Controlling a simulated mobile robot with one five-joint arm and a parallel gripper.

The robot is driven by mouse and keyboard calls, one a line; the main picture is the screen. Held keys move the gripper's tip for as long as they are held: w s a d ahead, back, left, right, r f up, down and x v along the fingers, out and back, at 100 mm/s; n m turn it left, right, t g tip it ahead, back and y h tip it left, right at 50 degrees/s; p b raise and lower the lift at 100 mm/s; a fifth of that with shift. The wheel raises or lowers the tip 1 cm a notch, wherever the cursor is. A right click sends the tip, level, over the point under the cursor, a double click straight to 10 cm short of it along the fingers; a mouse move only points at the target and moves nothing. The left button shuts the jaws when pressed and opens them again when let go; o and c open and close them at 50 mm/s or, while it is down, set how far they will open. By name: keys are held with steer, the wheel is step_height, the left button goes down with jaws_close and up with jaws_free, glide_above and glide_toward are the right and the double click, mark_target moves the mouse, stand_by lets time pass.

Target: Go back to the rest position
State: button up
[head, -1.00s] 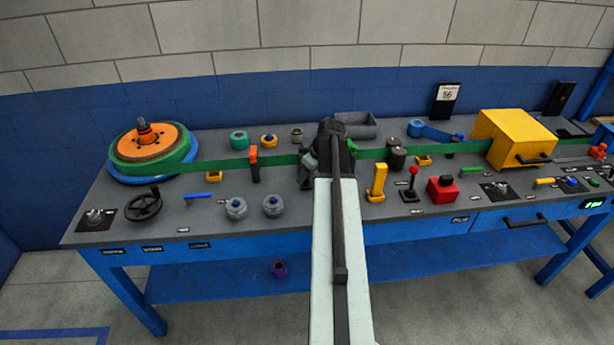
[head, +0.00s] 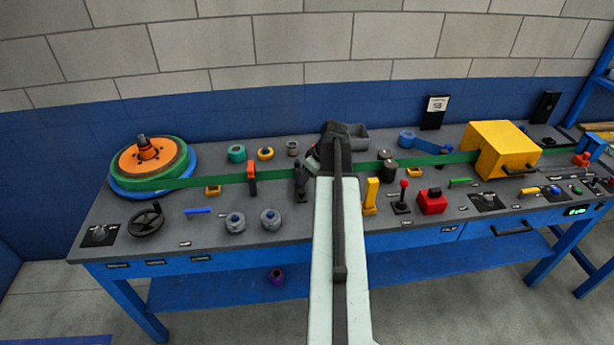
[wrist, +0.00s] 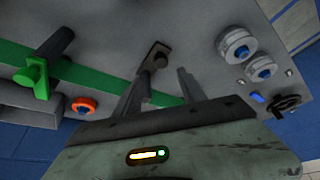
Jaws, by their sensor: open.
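My gripper (wrist: 160,78) shows in the wrist view with its two dark fingers spread apart and nothing held between them. A black lever on a small base (wrist: 155,57) stands on the bench beyond the fingertips; I cannot tell the exact gap. In the head view, my arm reaches straight out over the middle of the bench (head: 200,235). Its end hides most of my gripper. The black lever (head: 300,178) stands on the bench just left of the arm's end.
A green strap (head: 222,180) runs along the bench from a reel (head: 147,155) to a yellow box (head: 500,148). An orange lever (head: 252,178), grey knobs (head: 235,222), a yellow lever (head: 371,195) and a red block (head: 432,202) stand nearby.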

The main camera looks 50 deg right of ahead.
stand_by(0.3)
steer(key=w+a+n+y, duration=0.15)
steer(key=w+a, duration=0.35)
steer(key=a, duration=0.5)
steer(key=w+a+n+g, duration=0.15)
steer(key=w+a, duration=0.25)
steer(key=a, duration=0.7)
steer(key=w+a+n, duration=0.3)
steer(key=w+a, duration=0.2)
steer(key=a, duration=0.5)
steer(key=s+a+f+g, duration=0.1)
steer(key=s+a, duration=0.1)
steer(key=a, duration=0.6)
steer(key=s+a+f+g, duration=0.1)
steer(key=s+a, duration=0.1)
steer(key=a, duration=0.6)
steer(key=s+a+m+g+h, duration=0.1)
steer(key=s+m+h, duration=0.1)
steer(key=s+m, duration=0.4)
steer(key=shift+a+m, duration=0.15)
steer(key=shift+m, duration=0.35)
